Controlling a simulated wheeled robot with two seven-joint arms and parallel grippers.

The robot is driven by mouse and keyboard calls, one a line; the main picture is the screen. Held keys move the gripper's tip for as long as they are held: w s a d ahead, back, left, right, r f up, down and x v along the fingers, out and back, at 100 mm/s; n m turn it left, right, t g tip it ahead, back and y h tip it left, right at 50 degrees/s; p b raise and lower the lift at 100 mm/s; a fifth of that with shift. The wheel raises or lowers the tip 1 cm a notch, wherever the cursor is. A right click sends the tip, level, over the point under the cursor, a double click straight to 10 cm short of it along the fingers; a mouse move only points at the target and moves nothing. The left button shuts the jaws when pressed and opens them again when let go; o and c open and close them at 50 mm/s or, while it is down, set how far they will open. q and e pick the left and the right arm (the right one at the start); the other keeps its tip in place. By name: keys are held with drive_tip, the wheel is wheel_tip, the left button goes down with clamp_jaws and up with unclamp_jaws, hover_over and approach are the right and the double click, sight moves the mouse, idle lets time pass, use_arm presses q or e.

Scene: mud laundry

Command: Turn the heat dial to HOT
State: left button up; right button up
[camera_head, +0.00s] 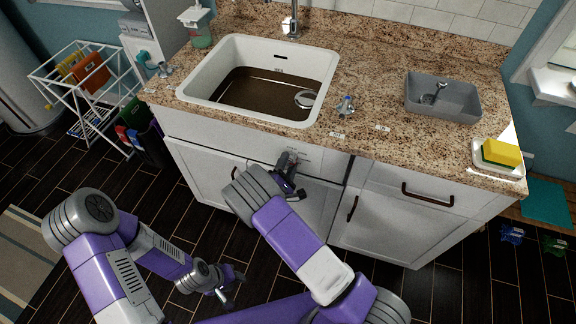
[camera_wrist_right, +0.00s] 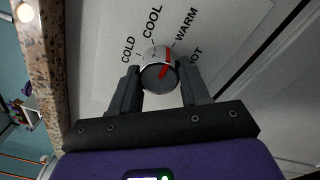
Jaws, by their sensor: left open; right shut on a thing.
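The heat dial (camera_wrist_right: 158,76) is a round grey knob with a red pointer mark, on a white panel with the labels COLD, COOL, WARM and HOT. The red mark points up toward the WARM side, not at HOT. The H of HOT is partly hidden by a finger. My right gripper (camera_wrist_right: 160,91) is shut on the dial, with one finger on each side. In the head view my right gripper (camera_head: 287,180) is at the cabinet front below the sink, where it hides the dial. My left gripper (camera_head: 231,287) is open and empty, low over the floor.
The granite counter (camera_head: 370,70) holds a white sink (camera_head: 222,60) with brown water, a grey basin (camera_head: 470,101) and a yellow sponge (camera_head: 501,152). Cabinet doors with dark handles (camera_head: 428,195) are beside the panel. A drying rack (camera_head: 75,85) stands at left. The dark floor is mostly clear.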

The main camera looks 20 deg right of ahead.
drive_tip(key=m+b, duration=0.2)
drive_tip(key=m, duration=0.1)
drive_tip(key=shift+f+m, duration=0.1)
drive_tip(key=shift+m, duration=0.3)
drive_tip(key=m+b, duration=0.3)
drive_tip(key=m, duration=0.1)
drive_tip(key=shift+m+b, duration=0.3)
drive_tip(key=shift+b, duration=0.05)
drive_tip(key=shift+m+b, duration=0.55)
drive_tip(key=shift+m, duration=0.55)
drive_tip(key=shift+r+m, duration=0.2)
drive_tip(key=shift+m, duration=0.6)
drive_tip(key=shift+a, duration=0.1)
drive_tip(key=o, duration=1.1)
drive_tip(key=shift+c, duration=0.2)
drive_tip(key=p+v, duration=0.1)
drive_tip(key=v, duration=0.6)
drive_tip(key=shift+s+a, duration=0.2)
